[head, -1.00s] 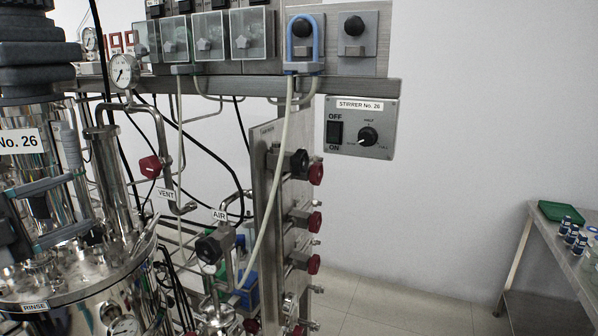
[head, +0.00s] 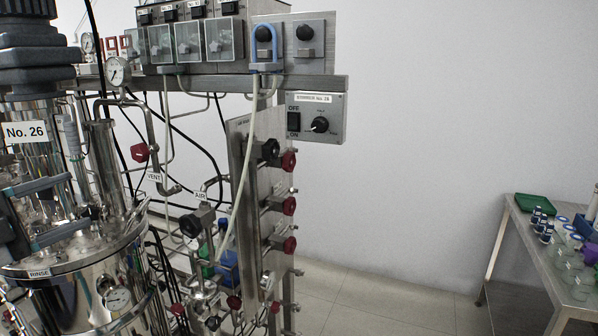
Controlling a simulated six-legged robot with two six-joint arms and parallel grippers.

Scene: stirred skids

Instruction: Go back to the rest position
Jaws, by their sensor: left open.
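My left gripper (head: 80,203) is at the left edge of the head view, its two blue-grey fingers apart and nothing seen between them. It is in front of the upper part of a shiny steel vessel (head: 75,262) labelled RINSE on its lid rim. A plate reading No. 26 (head: 25,132) is on the column above the vessel. Whether the fingers touch the vessel's fittings, I cannot tell. My right gripper is not in view.
A valve panel (head: 240,190) with red and black knobs stands right of the vessel. The stirrer switch box (head: 316,118) hangs under the steel shelf. A steel table (head: 535,235) with a green tray (head: 532,203) and bottles is at right. The floor (head: 385,305) between is clear.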

